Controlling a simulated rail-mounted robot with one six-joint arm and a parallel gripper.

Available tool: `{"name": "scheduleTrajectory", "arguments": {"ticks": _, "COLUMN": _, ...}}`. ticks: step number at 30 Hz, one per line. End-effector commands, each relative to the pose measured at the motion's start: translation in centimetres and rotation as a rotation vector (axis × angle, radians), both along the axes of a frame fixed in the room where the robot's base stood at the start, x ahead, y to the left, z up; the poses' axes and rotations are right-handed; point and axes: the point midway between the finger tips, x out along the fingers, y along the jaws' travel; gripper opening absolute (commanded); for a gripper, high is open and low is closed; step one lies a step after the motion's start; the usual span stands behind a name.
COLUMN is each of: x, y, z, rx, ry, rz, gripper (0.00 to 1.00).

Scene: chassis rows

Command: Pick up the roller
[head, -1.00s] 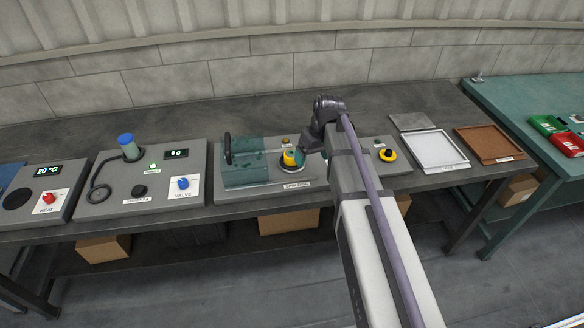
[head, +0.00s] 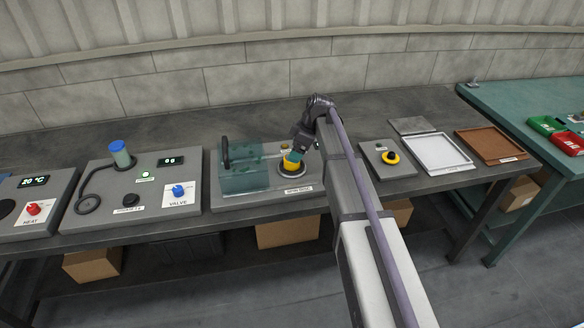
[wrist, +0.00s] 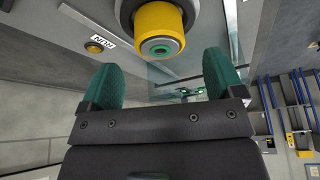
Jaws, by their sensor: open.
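The roller (head: 292,161) is a yellow cylinder on a round dark base on the grey panel in the middle of the bench. In the wrist view the roller (wrist: 160,30) shows its yellow side and a green ringed end, just beyond my fingertips and roughly centred between them. My gripper (wrist: 164,75) has two green fingers, spread open with nothing between them. In the head view my gripper (head: 298,149) is at the roller, partly hidden by my own wrist.
A clear greenish guard box (head: 243,176) stands left of the roller on the same panel. A small yellow button (head: 285,146) sits behind the roller. To the right are a panel with a yellow-ringed knob (head: 391,158), a white tray (head: 437,167) and a brown tray (head: 518,157).

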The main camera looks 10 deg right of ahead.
Motion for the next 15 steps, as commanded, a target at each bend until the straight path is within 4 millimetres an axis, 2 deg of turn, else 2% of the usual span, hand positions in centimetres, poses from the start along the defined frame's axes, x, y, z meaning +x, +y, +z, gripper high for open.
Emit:
{"name": "scheduleTrajectory", "arguments": {"ticks": 3, "x": 0.2, "y": 0.5, "z": -2.5, "rx": 0.000, "ry": 0.000, "rz": 0.000, "gripper": 0.87}}
{"name": "scheduleTrajectory", "arguments": {"ticks": 7, "x": 0.5, "y": 1.3, "z": -4.8, "rx": 0.000, "ry": 0.000, "rz": -0.001, "gripper": 0.87}}
{"name": "scheduleTrajectory", "arguments": {"ticks": 15, "x": 0.6, "y": 1.6, "z": -4.5, "rx": 0.000, "ry": 0.000, "rz": -0.001, "gripper": 0.85}}
